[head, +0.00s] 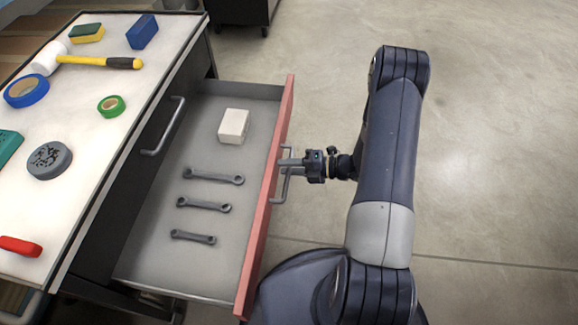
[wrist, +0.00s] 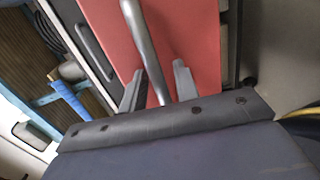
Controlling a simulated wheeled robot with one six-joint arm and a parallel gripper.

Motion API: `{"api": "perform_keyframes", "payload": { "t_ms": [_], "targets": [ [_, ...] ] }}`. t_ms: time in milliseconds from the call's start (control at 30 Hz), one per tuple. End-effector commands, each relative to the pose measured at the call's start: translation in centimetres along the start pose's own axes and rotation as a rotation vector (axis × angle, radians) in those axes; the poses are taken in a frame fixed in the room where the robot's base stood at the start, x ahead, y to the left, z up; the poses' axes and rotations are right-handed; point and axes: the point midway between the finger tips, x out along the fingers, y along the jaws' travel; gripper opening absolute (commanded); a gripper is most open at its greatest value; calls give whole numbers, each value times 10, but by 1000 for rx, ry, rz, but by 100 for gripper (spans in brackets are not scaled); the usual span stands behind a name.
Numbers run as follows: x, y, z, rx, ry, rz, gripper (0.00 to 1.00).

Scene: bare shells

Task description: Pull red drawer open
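The red drawer (head: 268,205) stands pulled out from the dark cabinet, its grey inside showing. Its grey bar handle (head: 287,175) is on the outer side of the red front. My gripper (head: 291,162) is at this handle, reaching in from the right. In the wrist view, the handle bar (wrist: 143,40) runs between the two fingers of my gripper (wrist: 160,82). The bar lies close to the left finger, and a gap shows between it and the right finger. The red front (wrist: 190,40) is behind them.
In the drawer lie a white block (head: 233,126) and several grey wrenches (head: 204,205). The cabinet top (head: 95,150) holds a mallet (head: 95,62), tape rolls, sponges and other items. Another closed handle (head: 163,127) is on the cabinet. Bare floor (head: 490,150) lies to the right.

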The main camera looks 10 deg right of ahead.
Motion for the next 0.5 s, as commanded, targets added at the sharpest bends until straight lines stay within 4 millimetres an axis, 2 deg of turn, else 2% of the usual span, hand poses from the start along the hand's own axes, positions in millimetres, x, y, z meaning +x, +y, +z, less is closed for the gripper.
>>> {"api": "perform_keyframes", "payload": {
  "t_ms": [133,267,500],
  "targets": [
    [-3,1,1,0,-2,0,30],
    [-16,2,1,0,-4,1,30],
    [-61,2,1,0,-7,0,30]
  ]
}}
